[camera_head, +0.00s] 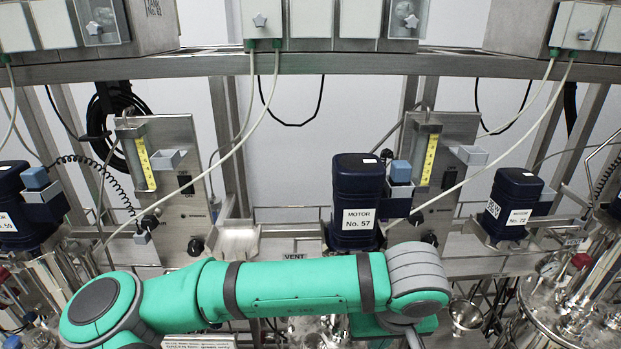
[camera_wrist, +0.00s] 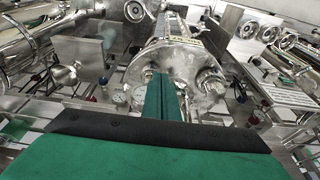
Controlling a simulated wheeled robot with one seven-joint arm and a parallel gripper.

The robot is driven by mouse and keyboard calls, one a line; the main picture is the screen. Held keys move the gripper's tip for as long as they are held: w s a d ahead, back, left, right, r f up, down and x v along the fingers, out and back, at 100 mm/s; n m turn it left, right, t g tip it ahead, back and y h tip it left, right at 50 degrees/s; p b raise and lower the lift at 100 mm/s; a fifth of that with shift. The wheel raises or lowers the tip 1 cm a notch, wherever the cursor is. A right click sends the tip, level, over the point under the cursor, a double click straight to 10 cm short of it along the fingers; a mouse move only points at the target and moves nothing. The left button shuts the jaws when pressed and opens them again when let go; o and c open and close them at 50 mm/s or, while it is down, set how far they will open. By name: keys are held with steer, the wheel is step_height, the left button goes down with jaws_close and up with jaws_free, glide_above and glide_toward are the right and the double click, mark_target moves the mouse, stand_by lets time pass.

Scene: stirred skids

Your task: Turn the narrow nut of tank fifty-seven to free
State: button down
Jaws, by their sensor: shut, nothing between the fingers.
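The dark blue motor labelled "MOTOR No. 57" (camera_head: 357,190) stands at the middle of the head view. The tank below it is mostly hidden behind my green arm. I cannot make out which fitting is the narrow nut.
Motor No. 72 (camera_head: 513,205) stands to the right and motor No. 59 (camera_head: 20,208) to the left. Steel panels with yellow gauges (camera_head: 145,163) stand behind. A pale cable (camera_head: 480,165) crosses near motor 57. Handwheels (camera_wrist: 250,28) and pipes crowd around the lid.

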steer(key=x, duration=0.4)
steer(key=shift+s, duration=0.35)
steer(key=shift+s+f, duration=0.15)
steer(key=shift+f, duration=0.5)
steer(key=shift+d, duration=0.15)
steer(key=shift+d, duration=0.95)
steer(key=shift+d, duration=0.25)
